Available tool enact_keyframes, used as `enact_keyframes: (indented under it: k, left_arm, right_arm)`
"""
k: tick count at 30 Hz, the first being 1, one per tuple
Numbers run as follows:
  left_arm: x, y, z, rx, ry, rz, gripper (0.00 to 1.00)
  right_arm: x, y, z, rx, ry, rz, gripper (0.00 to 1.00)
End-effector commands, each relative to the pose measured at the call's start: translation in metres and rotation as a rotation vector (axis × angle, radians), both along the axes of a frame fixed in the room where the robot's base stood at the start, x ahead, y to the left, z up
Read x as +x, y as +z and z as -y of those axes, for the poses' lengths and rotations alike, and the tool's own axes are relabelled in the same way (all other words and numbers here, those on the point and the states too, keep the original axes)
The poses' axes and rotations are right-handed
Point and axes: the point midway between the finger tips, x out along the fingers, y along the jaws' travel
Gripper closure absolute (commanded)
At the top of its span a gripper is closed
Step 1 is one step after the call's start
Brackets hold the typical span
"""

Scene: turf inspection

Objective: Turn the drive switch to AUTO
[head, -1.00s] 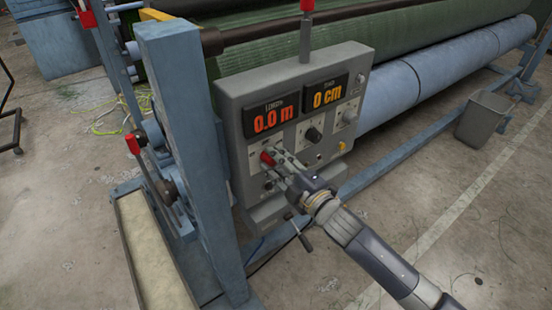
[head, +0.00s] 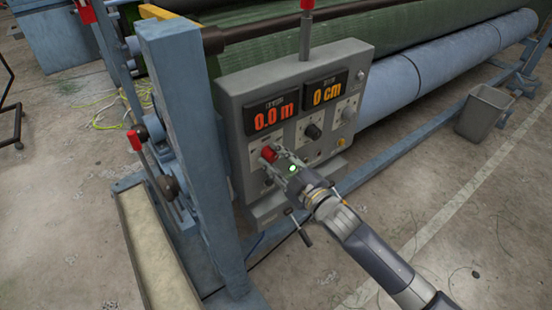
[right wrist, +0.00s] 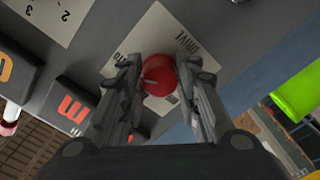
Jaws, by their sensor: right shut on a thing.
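The drive switch is a round red knob (head: 269,154) at the lower left of the grey control panel (head: 232,100). In the right wrist view the knob (right wrist: 160,84) sits on a pale plate (right wrist: 150,35) lettered DRIVE, and a light pointer line shows on its face. My right gripper (head: 277,160) is shut on the knob, with one finger on each side in the wrist view (right wrist: 160,90). Other lettering at the plate's edge is too small to read surely. My left gripper is not in view.
A dark knob (head: 313,131) and a grey knob (head: 347,114) sit right of the switch. Displays above read 0.0 m and 0 cm. A blue post (head: 180,120) stands close left. A grey bin (head: 484,113) stands on the floor at right.

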Motion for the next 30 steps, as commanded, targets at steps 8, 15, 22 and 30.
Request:
enact_keyframes:
  k: [8,15,22,30]
  left_arm:
    - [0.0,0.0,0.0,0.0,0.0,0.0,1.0]
    - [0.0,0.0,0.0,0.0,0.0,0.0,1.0]
    - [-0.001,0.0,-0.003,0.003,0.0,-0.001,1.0]
    - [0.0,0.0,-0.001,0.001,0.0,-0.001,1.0]
  right_arm:
    - [0.0,-0.001,0.0,0.0,0.0,-0.003,0.56]
    - [0.0,-0.001,0.0,0.0,0.0,-0.002,0.49]
    - [-0.005,-0.001,0.003,-0.001,0.0,-0.001,0.49]
    - [-0.044,-0.003,0.032,-0.003,0.0,-0.005,0.49]
